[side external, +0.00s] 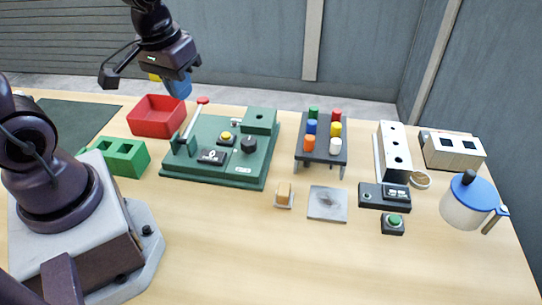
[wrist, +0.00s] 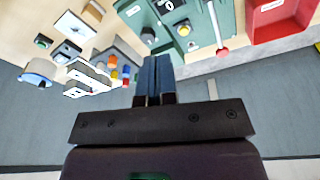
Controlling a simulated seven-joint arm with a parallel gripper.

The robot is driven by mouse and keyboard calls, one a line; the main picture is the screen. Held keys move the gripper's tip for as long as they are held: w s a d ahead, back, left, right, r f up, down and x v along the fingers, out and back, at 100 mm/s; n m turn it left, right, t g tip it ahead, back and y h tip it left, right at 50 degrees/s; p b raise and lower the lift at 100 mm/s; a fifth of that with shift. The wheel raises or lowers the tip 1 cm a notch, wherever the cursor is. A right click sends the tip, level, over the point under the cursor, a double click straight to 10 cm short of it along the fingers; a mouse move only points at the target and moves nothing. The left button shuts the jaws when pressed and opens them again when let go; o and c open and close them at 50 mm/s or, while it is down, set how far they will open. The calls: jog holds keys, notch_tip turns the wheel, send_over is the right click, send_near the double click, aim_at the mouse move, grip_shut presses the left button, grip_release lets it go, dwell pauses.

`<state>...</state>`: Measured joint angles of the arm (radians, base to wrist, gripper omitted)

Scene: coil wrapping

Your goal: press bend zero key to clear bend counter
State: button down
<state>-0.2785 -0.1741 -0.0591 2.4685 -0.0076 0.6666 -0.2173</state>
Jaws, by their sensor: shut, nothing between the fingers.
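A green machine base (side external: 205,180) stands on the table, with a yellow round button (side external: 226,136), a black knob (side external: 248,145), a small counter display (side external: 212,156) showing what looks like 0, and a red-tipped lever (side external: 202,101). I cannot read any label naming the bend zero key. The machine also shows upside down in the wrist view, with its yellow button (wrist: 183,30) and display (wrist: 168,5). My gripper (side external: 180,93) is raised above and behind the machine's back left, apart from it. Its blue fingers (wrist: 154,58) are shut and empty.
A red bin (side external: 157,117) stands left of the machine, a green block with openings (side external: 125,158) nearer my base. Right are a dark rack (side external: 319,158) of coloured pegs, a green button box (side external: 393,224) and a blue-lidded jug (side external: 467,203).

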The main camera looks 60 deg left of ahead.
jog(key=s+d+r+m+t, duration=0.1)
jog(key=s+d+r+m, duration=0.1)
jog(key=r, duration=0.3)
jog(key=s+d+r+m+t, duration=0.2)
jog(key=d+r+m, duration=0.1)
jog(key=r, duration=0.2)
jog(key=shift+s+d+r+t, duration=0.2)
jog(key=shift+s+r+t, duration=0.1)
jog(key=shift+s+r, duration=0.05)
